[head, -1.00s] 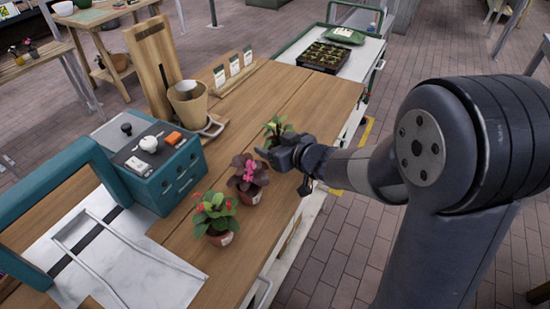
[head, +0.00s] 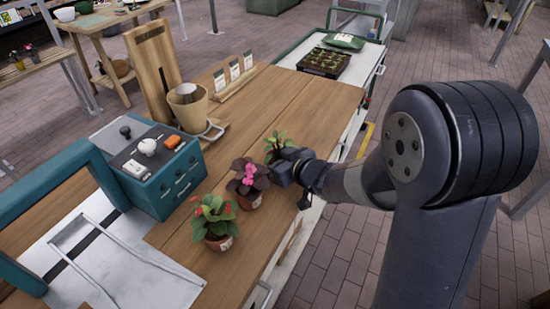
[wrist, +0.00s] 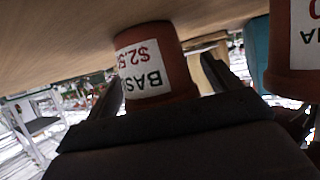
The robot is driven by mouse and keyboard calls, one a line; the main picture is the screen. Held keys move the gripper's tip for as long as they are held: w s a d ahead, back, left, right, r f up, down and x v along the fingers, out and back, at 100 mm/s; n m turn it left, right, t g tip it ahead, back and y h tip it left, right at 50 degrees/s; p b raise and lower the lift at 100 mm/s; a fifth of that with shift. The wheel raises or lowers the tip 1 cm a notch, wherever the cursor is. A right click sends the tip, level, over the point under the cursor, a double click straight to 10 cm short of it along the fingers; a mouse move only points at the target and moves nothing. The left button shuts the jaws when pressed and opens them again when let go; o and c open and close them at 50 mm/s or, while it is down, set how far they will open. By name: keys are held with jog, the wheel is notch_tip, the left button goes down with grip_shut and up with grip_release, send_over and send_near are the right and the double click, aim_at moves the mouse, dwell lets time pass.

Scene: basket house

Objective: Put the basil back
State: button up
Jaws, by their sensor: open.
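The basil (head: 278,145) is a leafy green plant standing on the wooden counter. Its pot is hidden behind my gripper in the head view. The wrist view, upside down, shows its terracotta pot (wrist: 157,62) with a white label reading "BAS…" and a price. My gripper (head: 284,168) is low at the counter's right edge. In the wrist view my gripper (wrist: 163,85) is open, with one finger on each side of the basil pot. I cannot tell whether the fingers touch it.
A pink-flowered pot (head: 248,183) stands close left of the basil, and a red-flowered pot (head: 214,222) is nearer. A teal register (head: 158,170) is left. Seed packets in a wooden holder (head: 235,80) and a black seedling tray (head: 324,62) are farther back. The counter's middle is clear.

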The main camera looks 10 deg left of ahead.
jog(key=shift+d+r, duration=0.1)
jog(key=shift+r, duration=0.15)
jog(key=p+v, duration=0.1)
jog(key=v, duration=0.9)
jog(key=shift+s+d+r+p, duration=0.1)
jog(key=shift+s+p, duration=0.05)
jog(key=shift+p, duration=0.25)
jog(key=shift+s+d+r, duration=0.15)
jog(key=shift+s+d, duration=0.3)
jog(key=shift+s, duration=0.05)
jog(key=shift+c, duration=0.6)
